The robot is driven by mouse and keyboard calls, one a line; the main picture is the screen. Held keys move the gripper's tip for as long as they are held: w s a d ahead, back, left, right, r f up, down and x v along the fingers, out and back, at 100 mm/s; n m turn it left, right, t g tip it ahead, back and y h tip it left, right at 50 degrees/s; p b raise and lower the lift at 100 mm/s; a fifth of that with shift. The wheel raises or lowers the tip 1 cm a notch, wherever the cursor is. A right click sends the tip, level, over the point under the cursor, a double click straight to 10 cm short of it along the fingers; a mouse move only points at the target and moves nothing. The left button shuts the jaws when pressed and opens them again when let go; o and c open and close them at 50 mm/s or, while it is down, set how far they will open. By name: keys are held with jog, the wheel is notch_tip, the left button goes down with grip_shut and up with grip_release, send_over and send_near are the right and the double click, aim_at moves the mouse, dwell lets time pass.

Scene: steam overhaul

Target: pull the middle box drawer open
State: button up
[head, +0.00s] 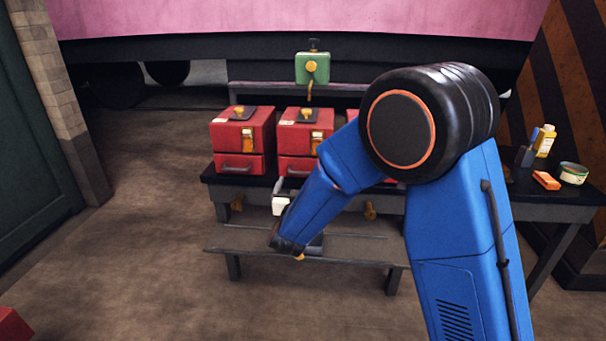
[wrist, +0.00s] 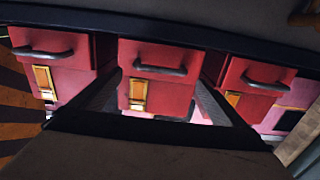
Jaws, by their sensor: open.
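The middle red box (head: 303,134) stands on the dark bench, with its drawer low on its front. The drawer appears shut, and part of it is hidden behind my arm in the head view. In the wrist view, where the boxes appear upside down, the middle drawer's dark bar handle (wrist: 160,70) is near the centre. My gripper (wrist: 159,76) is open and empty, its two dark fingers to either side of the middle box's front in that view. I cannot tell how far the fingertips are from the handle. In the head view my gripper (head: 279,187) is small, just before the bench.
A similar red box (head: 240,132) stands on the left; another on the other side (wrist: 258,88) is mostly hidden by my arm in the head view. A green box (head: 312,68) is behind. A yellow bottle (head: 545,142), orange block (head: 546,181) and tin (head: 573,174) are at right.

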aim_at(303, 173)
jog(key=w, duration=0.7)
jog(key=shift+w+d, duration=0.15)
jog(key=shift+w, duration=0.15)
